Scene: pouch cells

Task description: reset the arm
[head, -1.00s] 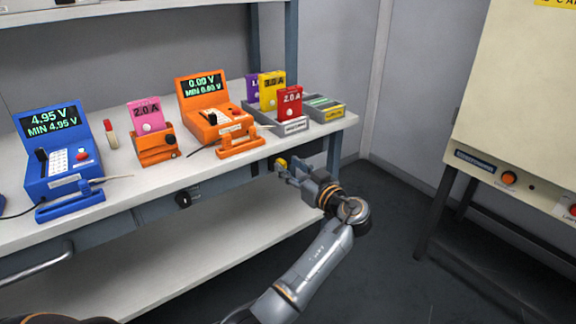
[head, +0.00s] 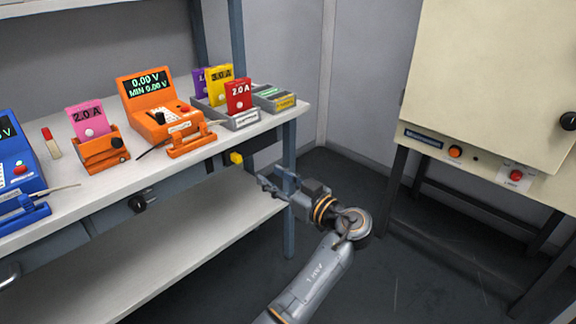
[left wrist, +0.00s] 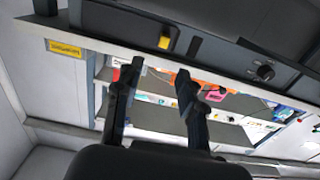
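My left gripper (head: 272,181) is in front of the workbench's right end, below the worktop's height, with nothing between its fingers. In the left wrist view its two dark fingers (left wrist: 158,70) stand apart, with the bench behind them. My right gripper is in neither view.
The workbench (head: 290,118) carries an orange tester (head: 150,92), a blue tester (head: 15,160), a pink pouch cell (head: 88,119) in an orange holder and a grey tray (head: 243,122) with purple, yellow and red cells. A cream cabinet (head: 480,80) stands right. Floor between is clear.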

